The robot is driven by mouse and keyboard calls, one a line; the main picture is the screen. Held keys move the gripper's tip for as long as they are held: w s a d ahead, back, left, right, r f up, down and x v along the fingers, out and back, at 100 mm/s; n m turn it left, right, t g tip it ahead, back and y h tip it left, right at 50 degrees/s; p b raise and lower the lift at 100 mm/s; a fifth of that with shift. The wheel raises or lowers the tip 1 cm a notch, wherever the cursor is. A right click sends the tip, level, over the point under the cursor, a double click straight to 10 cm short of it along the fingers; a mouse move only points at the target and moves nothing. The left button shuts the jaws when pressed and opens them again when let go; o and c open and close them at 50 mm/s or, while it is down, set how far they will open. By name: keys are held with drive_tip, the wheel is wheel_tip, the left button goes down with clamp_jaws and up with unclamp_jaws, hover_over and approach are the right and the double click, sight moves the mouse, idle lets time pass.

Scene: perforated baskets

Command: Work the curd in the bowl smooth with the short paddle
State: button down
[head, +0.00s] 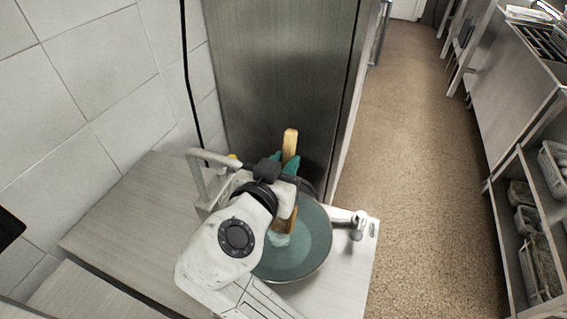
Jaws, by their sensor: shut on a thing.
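The short paddle (290,144) is a wooden stick held steeply. Its upper end stands above my gripper, and its lower end reaches down into the bowl. My gripper (283,166), with teal fingers, is shut on the paddle above the bowl's far left side. The bowl (313,254) is wide, round and grey-green, on the light worktop. A small pale lump, apparently the curd (279,239), shows at the paddle's lower end. My white arm covers the bowl's left part, so how much curd lies there is hidden.
A metal fitting (357,224) stands close by the bowl's right side. A tall grey cabinet (275,75) rises behind the worktop (130,210), and a tiled wall (90,85) bounds the left. The brown floor (410,170) at right is clear up to shelves with baskets (540,265).

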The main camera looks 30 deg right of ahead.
drive_tip(key=shift+s+d, duration=0.35)
drive_tip(key=shift+s, duration=0.1)
drive_tip(key=shift+w+a, duration=0.1)
drive_tip(key=shift+w+a+f+b, duration=0.15)
drive_tip(key=shift+w+a+b, duration=0.35)
drive_tip(key=shift+w, duration=0.2)
drive_tip(key=shift+s+d, duration=0.45)
drive_tip(key=shift+s, duration=0.2)
